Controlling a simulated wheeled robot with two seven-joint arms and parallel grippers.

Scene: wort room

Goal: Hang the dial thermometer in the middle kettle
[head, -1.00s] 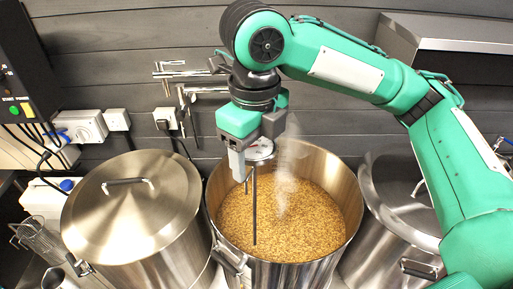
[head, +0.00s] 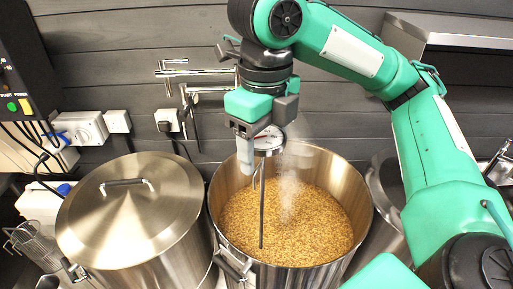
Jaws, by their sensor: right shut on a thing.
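The dial thermometer (head: 268,141) has a round white face and a long thin stem that hangs down, nearly upright. My right gripper (head: 254,152) is shut on it near the dial. The middle kettle (head: 352,180) is open steel and full of pale grain mash (head: 310,225). Gripper and thermometer show over the kettle's left half. The stem shows against the mash, its lower end near the front rim; I cannot tell whether it dips in. A thin clip hangs beside the stem. My left gripper is out of view.
A lidded kettle (head: 130,215) stands close on the left. Another kettle (head: 385,190) on the right is mostly hidden by my right arm. Metal pipe fittings (head: 185,72) are on the wall behind. Steam rises from the mash. A steel hood (head: 470,25) juts out at upper right.

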